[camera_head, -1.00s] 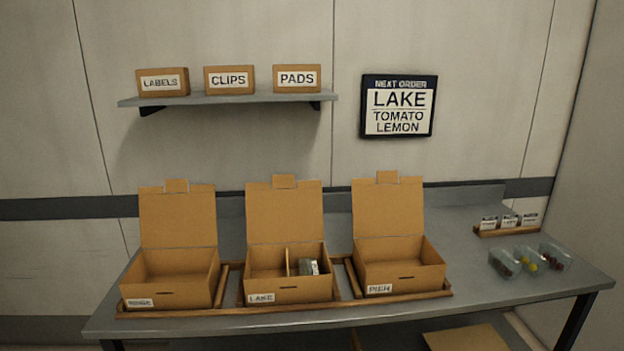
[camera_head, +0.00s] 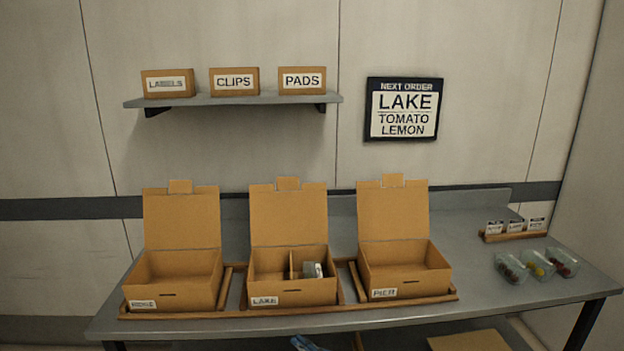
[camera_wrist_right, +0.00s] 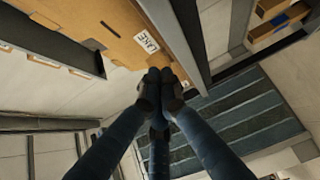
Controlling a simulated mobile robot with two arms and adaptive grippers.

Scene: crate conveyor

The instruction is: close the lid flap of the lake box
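The lake box (camera_head: 305,293) is a brown cardboard box in the middle of the row, with a white LAKE label on its front. Its lid flap (camera_head: 288,215) stands open and upright at the back, with a small tab on top. Inside are a divider (camera_head: 292,264) and a small grey and white item (camera_head: 312,270) to its right. My right gripper (camera_head: 305,343) just shows at the bottom edge, below and in front of the lake box. In the right wrist view its blue fingers (camera_wrist_right: 160,85) meet at the tips with nothing between them, near a labelled box front (camera_wrist_right: 125,32). My left gripper is out of view.
Open boxes stand left (camera_head: 172,292) and right (camera_head: 408,281) of the lake box, lids up. A wooden rack (camera_head: 220,312) surrounds the boxes on the grey table (camera_head: 480,270). Clear tubs (camera_head: 538,270) and a card holder (camera_head: 515,234) are at right. A shelf (camera_head: 235,99) hangs above.

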